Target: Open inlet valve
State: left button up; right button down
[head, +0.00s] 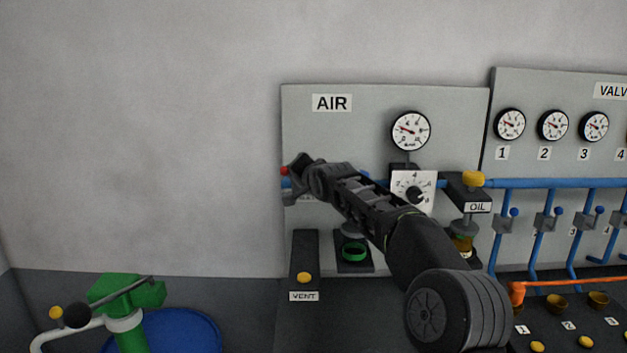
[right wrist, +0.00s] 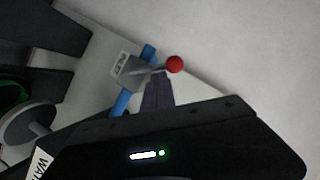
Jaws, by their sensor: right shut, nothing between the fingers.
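The inlet valve's red ball knob (right wrist: 175,64) shows in the right wrist view on a thin lever from a grey valve body (right wrist: 130,69) on a blue pipe (right wrist: 122,103). In the head view the red knob (head: 284,171) peeks out at the left edge of the AIR panel, and the rest of the valve is mostly hidden behind my right gripper. My right gripper (head: 300,164) is shut and empty, its tips close to the lever. In the right wrist view its dark fingers (right wrist: 157,95) end just below the lever; whether they touch it I cannot tell. My left gripper is not in view.
The AIR panel (head: 340,120) carries a pressure gauge (head: 410,131) and a white dial plate (head: 427,181). Below are a yellow VENT button (head: 304,277) and a green ring (head: 354,251). A green pump (head: 125,300) stands at lower left. The wall left of the panel is clear.

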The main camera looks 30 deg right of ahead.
aim_at(286, 174)
jog(key=shift+w+a+f+n+g+h, duration=0.1)
jog(key=shift+w+a+n+g+h, duration=0.1)
jog(key=shift+a+n+g+h, duration=0.25)
jog(key=shift+w+a+f+n+g+h, duration=0.1)
jog(key=shift+w+a+n+g, duration=0.2)
jog(key=shift+n, duration=0.35)
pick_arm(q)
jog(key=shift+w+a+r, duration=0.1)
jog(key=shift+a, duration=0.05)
pick_arm(e)
jog(key=n, duration=0.1)
jog(key=a+f+n+g+h, duration=0.1)
jog(key=shift+w+a+f+n+h, duration=0.1)
jog(key=shift+w+a+n+h, duration=0.1)
jog(key=shift+n+h, duration=0.1)
jog(key=shift+d, duration=0.1)
pick_arm(q)
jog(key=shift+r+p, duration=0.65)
jog(key=shift+p, duration=0.15)
pick_arm(e)
jog(key=shift+r, duration=0.85)
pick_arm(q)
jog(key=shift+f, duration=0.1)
